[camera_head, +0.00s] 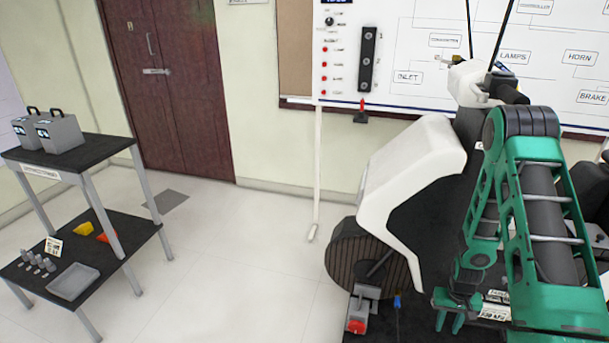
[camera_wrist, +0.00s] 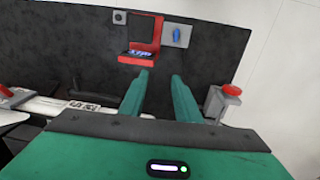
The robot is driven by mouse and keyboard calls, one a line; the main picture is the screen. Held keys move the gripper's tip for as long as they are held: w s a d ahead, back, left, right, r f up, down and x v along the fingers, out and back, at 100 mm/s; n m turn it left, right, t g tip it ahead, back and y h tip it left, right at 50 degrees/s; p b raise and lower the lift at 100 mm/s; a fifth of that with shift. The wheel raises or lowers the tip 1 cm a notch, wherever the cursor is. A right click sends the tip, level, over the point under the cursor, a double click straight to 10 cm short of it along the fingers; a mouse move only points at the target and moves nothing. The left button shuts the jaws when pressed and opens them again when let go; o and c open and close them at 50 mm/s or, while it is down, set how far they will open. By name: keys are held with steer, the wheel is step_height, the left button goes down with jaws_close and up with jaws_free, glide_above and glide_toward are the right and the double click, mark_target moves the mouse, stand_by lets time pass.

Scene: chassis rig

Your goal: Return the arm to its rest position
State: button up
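My arm (camera_head: 545,220), green with black joints, is folded at the right of the head view, in front of a white-and-black vehicle rig. My gripper (camera_head: 450,322) points down over the dark rig base. In the wrist view my gripper (camera_wrist: 160,75) has its two green fingers apart, with nothing visible between them. A red bracket (camera_wrist: 154,43) with a blue-marked part lies on the dark surface beyond the fingertips. Whether the fingers touch anything is unclear.
The rig's white body panel (camera_head: 410,160) and striped wheel (camera_head: 365,258) stand close left of my arm. A red-topped clamp (camera_wrist: 231,91) sits right of the fingers. A wiring board (camera_head: 430,65) is behind. A two-tier cart (camera_head: 85,150) stands left; floor between is clear.

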steer(key=s+d+r+m, duration=0.1)
steer(key=s+r, duration=0.2)
steer(key=r, duration=1.1)
steer(key=s+r, duration=0.3)
steer(key=r, duration=1)
steer(key=s+a+r+m, duration=0.1)
steer(key=s+a+r, duration=0.1)
steer(key=s+r, duration=0.5)
steer(key=s+a+r+m+y, duration=0.1)
steer(key=s+a+r, duration=0.2)
steer(key=s+r, duration=0.5)
steer(key=s, duration=0.5)
steer(key=shift+a+r, duration=0.3)
steer(key=shift+a, duration=0.05)
steer(key=shift+s, duration=0.1)
